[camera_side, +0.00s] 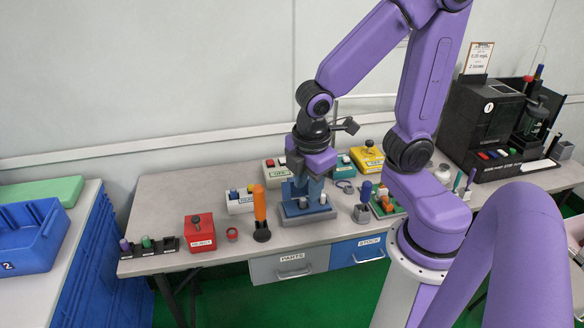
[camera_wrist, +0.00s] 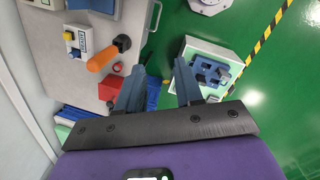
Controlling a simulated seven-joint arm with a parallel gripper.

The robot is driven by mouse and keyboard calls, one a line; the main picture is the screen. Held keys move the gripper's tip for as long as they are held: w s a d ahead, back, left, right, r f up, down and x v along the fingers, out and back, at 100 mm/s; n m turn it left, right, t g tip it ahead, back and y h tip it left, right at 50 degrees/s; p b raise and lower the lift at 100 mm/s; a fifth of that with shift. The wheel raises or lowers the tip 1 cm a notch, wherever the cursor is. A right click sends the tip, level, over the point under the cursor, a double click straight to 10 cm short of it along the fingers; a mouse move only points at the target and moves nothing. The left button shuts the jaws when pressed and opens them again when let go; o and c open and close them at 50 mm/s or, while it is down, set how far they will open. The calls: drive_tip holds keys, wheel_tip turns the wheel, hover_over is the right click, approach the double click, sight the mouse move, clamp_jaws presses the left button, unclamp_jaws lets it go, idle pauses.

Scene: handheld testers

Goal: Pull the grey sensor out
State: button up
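My gripper (camera_side: 302,186) hangs above or in front of a blue-grey fixture (camera_side: 306,211) on the table in the side view; the gap is unclear. In the wrist view my gripper (camera_wrist: 160,72) has its two blue-grey fingers apart with nothing between them. The fixture carries small grey-white pieces (camera_side: 322,200) on top; I cannot tell whether one is the grey sensor. The fixture's edge shows at the top of the wrist view (camera_wrist: 97,5).
An orange-handled tool (camera_side: 260,206) stands left of the fixture, then a red box (camera_side: 199,236) and a small rack (camera_side: 150,248). A black machine (camera_side: 481,118) is at right. Blue bins (camera_side: 35,236) are at left.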

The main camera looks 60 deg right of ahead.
drive_tip(key=w+d+f+n+h, duration=0.2)
drive_tip(key=w+d+f, duration=0.1)
drive_tip(key=w+d, duration=0.3)
drive_tip(key=n+g+h, duration=0.1)
drive_tip(key=n, duration=0.1)
approach(303, 199)
drive_tip(key=x, duration=0.8)
drive_tip(key=shift+s+f, duration=0.1)
drive_tip(key=shift+f, duration=0.25)
drive_tip(key=shift+r, duration=0.1)
clamp_jaws()
